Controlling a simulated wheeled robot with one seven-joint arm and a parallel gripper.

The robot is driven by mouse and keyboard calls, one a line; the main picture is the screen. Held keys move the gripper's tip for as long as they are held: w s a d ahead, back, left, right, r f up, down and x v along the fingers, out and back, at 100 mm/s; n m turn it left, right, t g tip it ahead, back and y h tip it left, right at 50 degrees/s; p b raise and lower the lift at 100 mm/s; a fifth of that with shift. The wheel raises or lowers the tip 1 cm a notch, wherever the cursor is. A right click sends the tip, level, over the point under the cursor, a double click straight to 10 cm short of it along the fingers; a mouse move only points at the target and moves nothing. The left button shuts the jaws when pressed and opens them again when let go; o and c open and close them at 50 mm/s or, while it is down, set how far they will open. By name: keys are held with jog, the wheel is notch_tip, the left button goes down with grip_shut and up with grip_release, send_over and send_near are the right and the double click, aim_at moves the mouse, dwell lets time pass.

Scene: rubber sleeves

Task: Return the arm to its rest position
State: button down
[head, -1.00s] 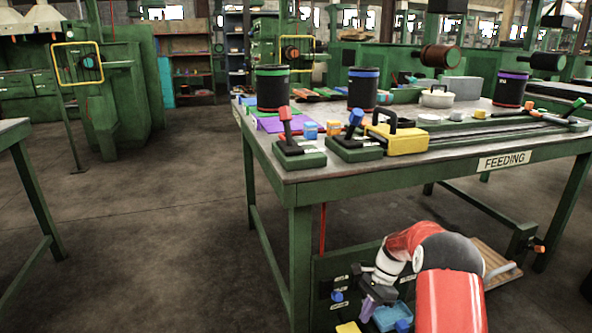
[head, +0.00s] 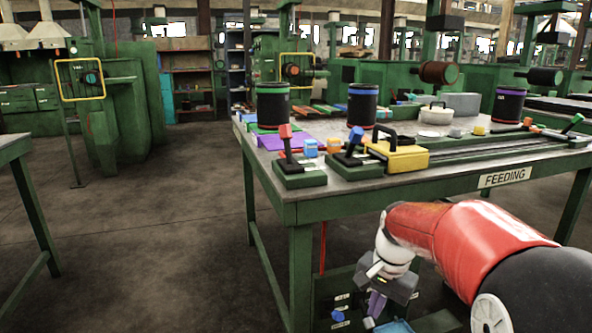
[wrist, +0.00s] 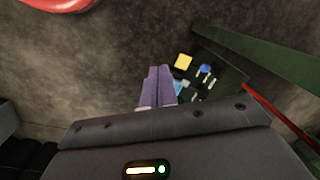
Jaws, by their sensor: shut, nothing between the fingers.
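My red and white arm reaches in from the lower right of the head view. My gripper (head: 375,305) points down low in front of the green table's (head: 301,262) near legs, below its top. In the wrist view its two purple fingers (wrist: 155,86) are together with nothing between them. Beyond the fingertips are a yellow piece (wrist: 183,62) and a blue knob (wrist: 205,69) on a dark panel, apart from the fingers as far as I can tell.
On the table stand dark canisters (head: 273,107), lever boxes (head: 299,174) and a yellow case (head: 397,158). A green beam (wrist: 265,55) and a red rod (wrist: 270,107) run close by in the wrist view. The floor (head: 150,230) left of the table is open.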

jog(key=s+r+n+t, duration=0.2)
jog(key=s+n, duration=0.1)
jog(key=s, duration=0.7)
jog(key=s+a+r+n+t+h, duration=0.1)
jog(key=s+r+n+t, duration=0.2)
jog(key=s, duration=0.7)
jog(key=shift+r+n, duration=0.2)
jog(key=shift+n, duration=0.6)
jog(key=shift+s+a, duration=0.1)
